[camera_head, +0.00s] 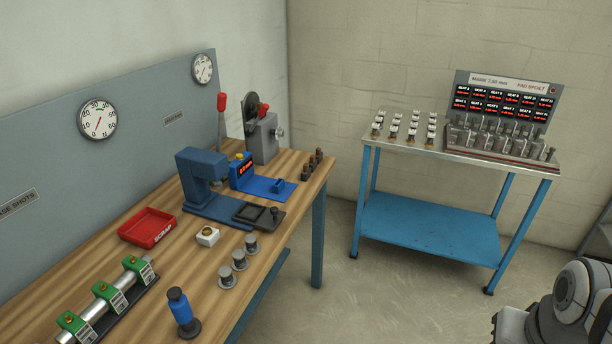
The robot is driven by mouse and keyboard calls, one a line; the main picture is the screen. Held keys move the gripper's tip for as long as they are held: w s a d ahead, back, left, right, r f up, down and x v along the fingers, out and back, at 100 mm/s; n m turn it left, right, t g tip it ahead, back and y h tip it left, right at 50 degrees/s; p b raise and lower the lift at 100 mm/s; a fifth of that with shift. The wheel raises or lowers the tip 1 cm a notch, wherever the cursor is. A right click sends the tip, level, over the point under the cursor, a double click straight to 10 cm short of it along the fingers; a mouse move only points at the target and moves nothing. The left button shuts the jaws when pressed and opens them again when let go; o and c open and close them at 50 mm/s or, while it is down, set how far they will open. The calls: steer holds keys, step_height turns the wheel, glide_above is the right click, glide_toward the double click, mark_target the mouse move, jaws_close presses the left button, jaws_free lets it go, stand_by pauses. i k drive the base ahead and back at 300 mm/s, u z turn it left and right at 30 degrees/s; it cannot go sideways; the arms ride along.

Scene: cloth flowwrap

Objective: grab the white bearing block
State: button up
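A small white block (207,237) with a round brass-coloured insert in its top sits on the wooden bench, just right of the red scrap tray. It stands upright and apart from the things around it. Several small white-topped pieces (394,126) stand in rows on the blue cart at the right; they are too small to tell in detail. Part of my arm shows at the lower right corner, far from the bench block. My gripper is not in view.
The red scrap tray (133,237) is left of the block, a blue press (197,172) behind it, and grey posts (239,259) to its right. A blue-handled tool (180,305) and a green-clamped shaft (121,284) are in front. Floor lies between bench and cart (430,232).

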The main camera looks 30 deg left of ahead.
mark_target(209, 241)
steer(key=i, duration=1.95)
steer(key=u, duration=0.45)
steer(key=k, duration=0.1)
steer(key=u, duration=3.15)
steer(key=i, duration=1)
steer(key=u, duration=0.05)
